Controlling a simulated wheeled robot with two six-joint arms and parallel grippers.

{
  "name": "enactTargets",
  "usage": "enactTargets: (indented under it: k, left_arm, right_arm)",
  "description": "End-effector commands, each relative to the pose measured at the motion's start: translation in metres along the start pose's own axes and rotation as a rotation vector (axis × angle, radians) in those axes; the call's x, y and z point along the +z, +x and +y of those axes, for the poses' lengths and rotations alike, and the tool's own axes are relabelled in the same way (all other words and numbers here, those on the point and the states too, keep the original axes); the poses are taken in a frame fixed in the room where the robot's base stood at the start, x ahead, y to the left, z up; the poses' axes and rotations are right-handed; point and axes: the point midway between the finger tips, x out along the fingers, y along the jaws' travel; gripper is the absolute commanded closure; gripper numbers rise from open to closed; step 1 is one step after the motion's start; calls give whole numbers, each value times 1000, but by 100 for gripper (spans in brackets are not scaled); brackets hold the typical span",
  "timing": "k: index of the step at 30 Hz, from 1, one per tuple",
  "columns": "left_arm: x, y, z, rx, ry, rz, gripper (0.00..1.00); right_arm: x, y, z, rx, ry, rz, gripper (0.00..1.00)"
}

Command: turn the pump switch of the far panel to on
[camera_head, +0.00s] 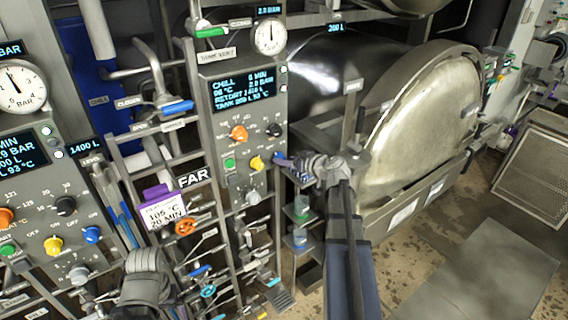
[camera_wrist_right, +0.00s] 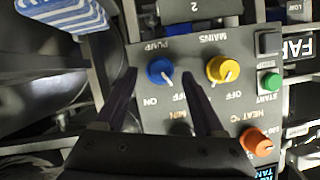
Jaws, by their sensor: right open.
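The far panel (camera_head: 243,120) is grey, with a lit display, several coloured knobs and a FAR label beside it. In the right wrist view its blue pump switch (camera_wrist_right: 160,71) shows clearly. The switch's white mark points to the OFF side, and ON is printed on the other side. My right gripper (camera_wrist_right: 161,78) is open, its two dark fingers to either side of the blue knob with gaps visible. In the head view the right gripper (camera_head: 292,162) is at the panel's right edge and mostly hides the switch. Part of my left arm shows low at left; its fingers cannot be made out.
Beside the pump switch are the yellow mains knob (camera_wrist_right: 223,69), green start button (camera_wrist_right: 270,81) and orange heat knob (camera_wrist_right: 256,141). A similar near panel (camera_head: 40,190) stands at left. Pipes and valves fill the space between. A big round vessel door (camera_head: 425,120) is at right.

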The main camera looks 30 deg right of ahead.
Motion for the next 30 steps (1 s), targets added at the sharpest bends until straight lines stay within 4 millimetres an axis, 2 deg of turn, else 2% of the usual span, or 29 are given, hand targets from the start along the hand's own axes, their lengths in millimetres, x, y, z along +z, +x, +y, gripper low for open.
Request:
enactTargets:
  k: [1,6,15,30]
  left_arm:
    - [0,4,0,0,0,0,0]
    - [0,7,0,0,-1,1,0]
    - [-1,7,0,0,-1,1,0]
    - [0,7,0,0,-1,1,0]
  right_arm:
    - [1,8,1,-1,0,0,29]
    - [0,18,0,-1,1,0,29]
    - [0,19,0,0,1,0,29]
    - [0,19,0,0,1,0,84]
